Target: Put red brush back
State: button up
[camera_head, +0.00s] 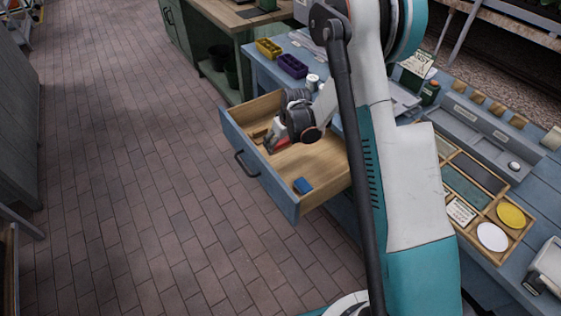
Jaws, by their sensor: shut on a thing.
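My gripper (271,147) is inside the open wooden drawer, low over its left half. It is shut on a small red thing, the red brush (282,142), of which only a little shows beside the fingers. The rest of the brush is hidden by my gripper. I cannot tell whether the brush touches the drawer floor.
The blue workbench (270,72) carries yellow (268,48) and purple trays (292,66). A wooden sectioned tray (462,163) with yellow and white discs lies at right. My arm hides part of the bench. The brick floor (150,190) at left is clear.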

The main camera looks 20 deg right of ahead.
aim_at(279, 161)
notch_tip(279, 161, down, 8)
jog(key=b, duration=0.2)
jog(key=shift+f+b, duration=0.2)
jog(key=shift+b, duration=0.15)
jog(key=o, duration=1.1)
